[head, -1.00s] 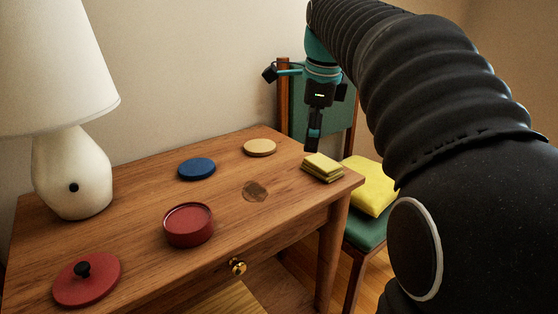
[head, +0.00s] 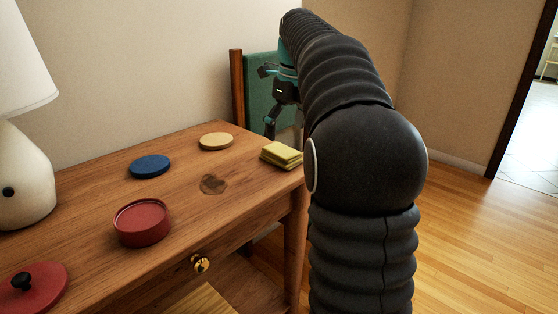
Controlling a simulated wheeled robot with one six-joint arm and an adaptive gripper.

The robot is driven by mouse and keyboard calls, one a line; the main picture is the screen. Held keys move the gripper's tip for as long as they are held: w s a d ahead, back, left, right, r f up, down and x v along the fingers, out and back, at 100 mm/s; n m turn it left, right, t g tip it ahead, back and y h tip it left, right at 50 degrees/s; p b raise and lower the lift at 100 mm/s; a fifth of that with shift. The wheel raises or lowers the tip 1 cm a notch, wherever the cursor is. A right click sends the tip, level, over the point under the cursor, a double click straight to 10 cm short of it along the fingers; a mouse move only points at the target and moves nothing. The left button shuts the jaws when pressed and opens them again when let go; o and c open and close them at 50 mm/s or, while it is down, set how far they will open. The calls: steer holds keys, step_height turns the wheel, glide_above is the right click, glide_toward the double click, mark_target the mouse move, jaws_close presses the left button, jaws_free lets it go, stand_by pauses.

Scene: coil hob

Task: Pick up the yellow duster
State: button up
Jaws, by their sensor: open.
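A folded yellow cloth, which looks like the duster (head: 281,155), lies at the far right corner of the wooden table (head: 190,220). My gripper (head: 279,126) is open and hangs past the table's far right corner, above and behind the duster in the picture. It is apart from the duster and holds nothing. My arm covers part of the gripper and the seat of the chair.
A blue disc (head: 150,166), a tan disc (head: 216,141), a red round tin (head: 142,223), a red knobbed lid (head: 34,288) and a white lamp (head: 22,178) stand on the table. A dark stain (head: 213,184) marks its top. A green-backed chair (head: 262,85) stands behind.

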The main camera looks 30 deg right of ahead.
mark_target(281, 149)
steer(key=shift+w+a+f+b, duration=0.15)
steer(key=shift+f+b, duration=0.15)
steer(key=shift+f, duration=0.7)
steer(key=shift+w+a+f+b, duration=0.1)
steer(key=shift+f+b, duration=0.2)
steer(key=shift+f, duration=0.7)
steer(key=shift+w+a+f+b, duration=0.15)
steer(key=shift+f+b, duration=0.15)
steer(key=shift+f, duration=0.7)
steer(key=c, duration=1.2)
